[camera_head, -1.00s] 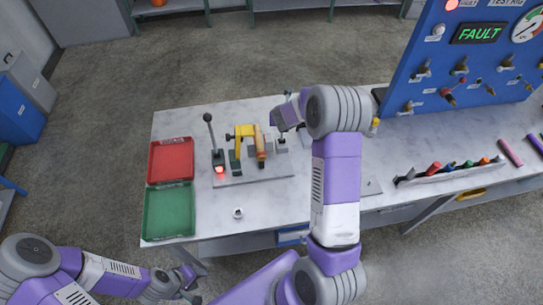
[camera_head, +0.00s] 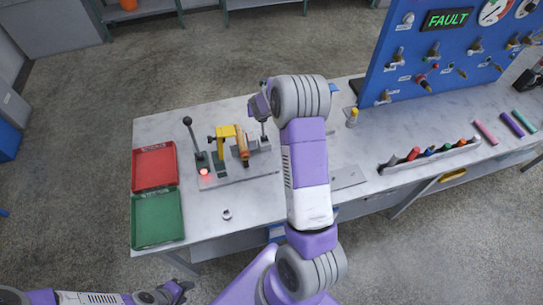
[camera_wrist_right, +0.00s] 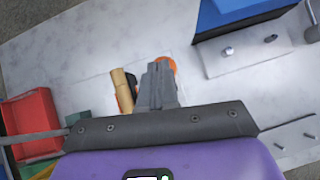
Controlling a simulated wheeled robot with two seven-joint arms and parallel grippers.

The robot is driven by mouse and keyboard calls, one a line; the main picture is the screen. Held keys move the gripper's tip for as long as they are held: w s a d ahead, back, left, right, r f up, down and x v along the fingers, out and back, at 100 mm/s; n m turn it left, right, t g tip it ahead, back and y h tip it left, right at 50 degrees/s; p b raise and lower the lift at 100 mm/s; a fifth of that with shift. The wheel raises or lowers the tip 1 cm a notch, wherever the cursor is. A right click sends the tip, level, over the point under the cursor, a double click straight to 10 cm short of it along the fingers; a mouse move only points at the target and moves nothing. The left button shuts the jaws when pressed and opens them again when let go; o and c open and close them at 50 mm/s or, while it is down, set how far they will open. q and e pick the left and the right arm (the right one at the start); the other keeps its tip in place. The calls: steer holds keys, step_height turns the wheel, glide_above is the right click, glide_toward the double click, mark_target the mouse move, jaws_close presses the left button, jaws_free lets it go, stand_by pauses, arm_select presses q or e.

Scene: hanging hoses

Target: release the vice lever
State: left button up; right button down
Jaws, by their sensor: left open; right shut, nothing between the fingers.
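An upright black-knobbed lever (camera_head: 189,134) stands left of the vice, by a glowing red lamp (camera_head: 204,172). A second small upright post (camera_head: 264,134) stands to the right, partly behind my right gripper (camera_head: 256,108). That gripper is shut and empty, above the bench; its fingers (camera_wrist_right: 160,82) hide part of an orange thing in the wrist view. My left gripper (camera_head: 184,289) is open, low in front of the bench.
A red tray (camera_head: 154,166) and a green tray (camera_head: 157,218) lie at the bench's left end. A small metal nut-like piece (camera_head: 227,214) lies near the front edge. A blue panel (camera_head: 385,60) reading FAULT stands at the right. A rack of coloured tools (camera_head: 430,154) lies before it.

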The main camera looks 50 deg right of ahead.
steer(key=shift+r, duration=0.1)
steer(key=s+a+r+p, duration=0.1)
steer(key=a+r+p, duration=0.1)
steer(key=r, duration=0.4)
steer(key=s+a+r+p, duration=0.2)
steer(key=r+p, duration=0.1)
steer(key=r, duration=0.2)
steer(key=shift+s+r, duration=0.3)
steer(key=shift+r, duration=0.1)
steer(key=shift+a, duration=0.1)
